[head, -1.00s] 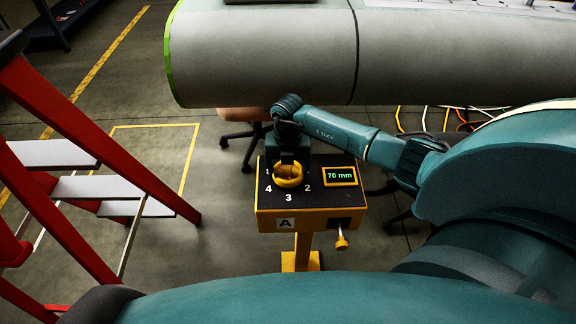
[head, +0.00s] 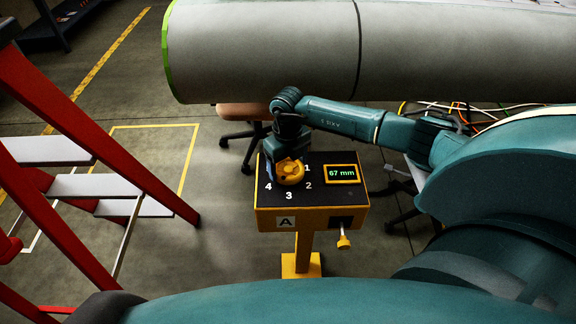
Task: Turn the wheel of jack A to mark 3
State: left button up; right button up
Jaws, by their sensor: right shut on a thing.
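Jack A is a yellow box with a black top (head: 330,201) on a yellow post, with a plate marked A (head: 285,223) on its front. Its yellow wheel (head: 292,175) sits on the top, with marks 1, 2, 3 and 4 around it; 3 is at the near side. The display (head: 342,173) reads 67 mm. My right gripper (head: 286,158) reaches in from behind and is shut on the wheel, turned at an angle and hiding its far left part. I cannot tell which mark the wheel points to. My left gripper is out of view.
A red stepladder (head: 85,130) stands at the left. A yellow knob (head: 344,240) hangs at the jack's front right. A chair (head: 240,116) and loose cables (head: 440,108) are behind.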

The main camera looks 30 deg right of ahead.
aim_at(287, 167)
jog(key=shift+n+b, duration=0.75)
jog(key=shift+n, duration=1.25)
jog(key=o, duration=1)
notch_tip(287, 167, up, 13)
